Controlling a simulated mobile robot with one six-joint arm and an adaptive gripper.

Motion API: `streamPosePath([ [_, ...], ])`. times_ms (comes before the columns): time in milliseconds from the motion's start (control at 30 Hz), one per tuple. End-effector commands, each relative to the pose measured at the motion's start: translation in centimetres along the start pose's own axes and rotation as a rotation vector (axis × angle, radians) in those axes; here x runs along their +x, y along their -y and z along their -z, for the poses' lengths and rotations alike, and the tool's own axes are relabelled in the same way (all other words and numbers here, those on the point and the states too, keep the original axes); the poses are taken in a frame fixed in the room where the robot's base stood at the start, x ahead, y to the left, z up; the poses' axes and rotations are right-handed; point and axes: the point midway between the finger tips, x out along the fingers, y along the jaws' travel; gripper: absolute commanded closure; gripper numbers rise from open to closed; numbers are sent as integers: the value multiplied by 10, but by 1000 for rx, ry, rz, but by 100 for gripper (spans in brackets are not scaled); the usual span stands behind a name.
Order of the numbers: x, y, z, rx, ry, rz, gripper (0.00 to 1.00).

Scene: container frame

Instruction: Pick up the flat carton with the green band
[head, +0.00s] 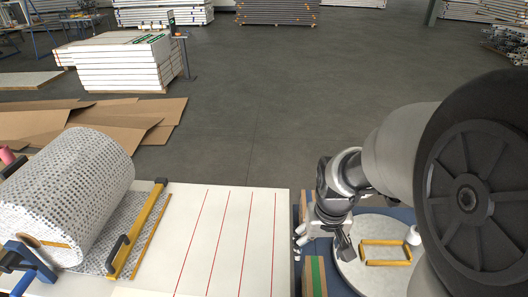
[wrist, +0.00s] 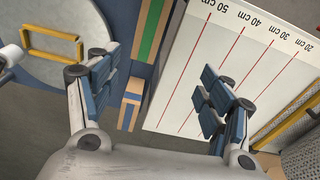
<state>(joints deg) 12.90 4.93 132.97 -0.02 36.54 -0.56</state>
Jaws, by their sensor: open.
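The flat carton with the green band (head: 307,281) stands at the bottom of the head view, between the white measuring board and the round grey table. It is brown with a green strip along it, and its lower part is cut off by the frame edge. In the wrist view the carton (wrist: 146,42) shows at the top centre, partly cut off. My gripper (head: 322,245) is open and empty, above and just beyond the carton in the head view. In the wrist view its two blue-padded fingers (wrist: 160,92) are wide apart, with the carton beyond them.
A small brown box (wrist: 130,108) sits near the carton. The white measuring board (head: 235,235) with red lines lies to the left, beside a large dotted roll (head: 75,185). The round table (head: 355,278) holds a yellow frame (head: 385,263) and a white cylinder (head: 413,235).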

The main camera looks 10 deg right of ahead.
Motion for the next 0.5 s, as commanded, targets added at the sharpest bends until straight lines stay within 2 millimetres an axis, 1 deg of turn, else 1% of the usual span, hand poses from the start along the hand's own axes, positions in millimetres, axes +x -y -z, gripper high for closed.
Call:
streamPosePath([
  [33,19,-7,3,19,33,-1,27],
  [133,46,-16,7,43,67,-2,27],
  [200,59,-20,9,54,83,-2,27],
  [367,79,-24,8,65,100,-2,27],
  [467,97,-24,6,66,102,-2,27],
  [500,105,-24,5,65,101,-2,27],
])
